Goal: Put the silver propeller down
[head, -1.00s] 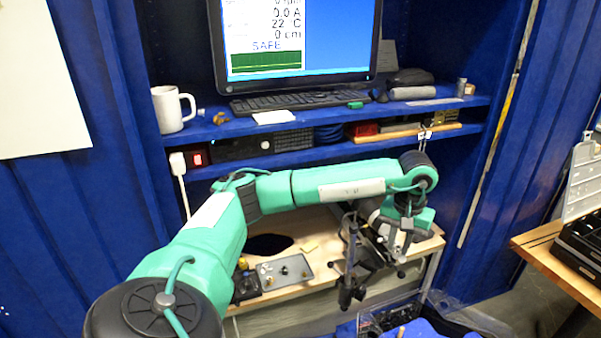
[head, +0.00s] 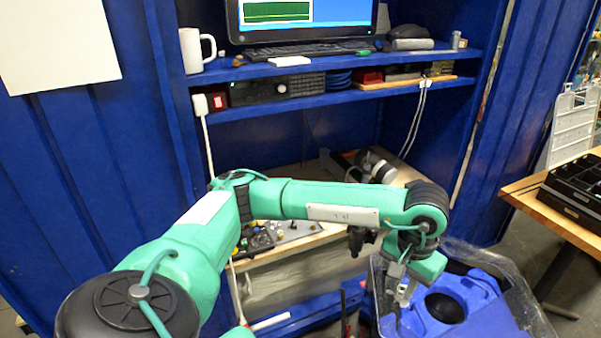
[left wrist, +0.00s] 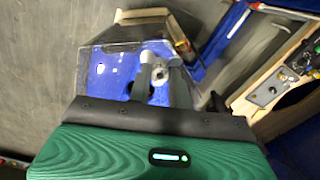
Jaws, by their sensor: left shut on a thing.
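My left gripper (head: 403,292) points down over the clear-walled tank (head: 522,296) at the lower right of the head view. In the left wrist view my left gripper (left wrist: 160,80) is shut on a small silver piece, which looks like the silver propeller (left wrist: 159,71). Only a small part of it shows between the fingers, and the head view does not show it clearly. A blue body with a dark round opening (head: 447,307) is in the tank, just right of the gripper. My right gripper is not in view.
A bench with a grey tray of small parts (head: 290,231) lies behind my left arm. A wooden table (head: 540,205) with a black organizer (head: 575,190) stands at the right.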

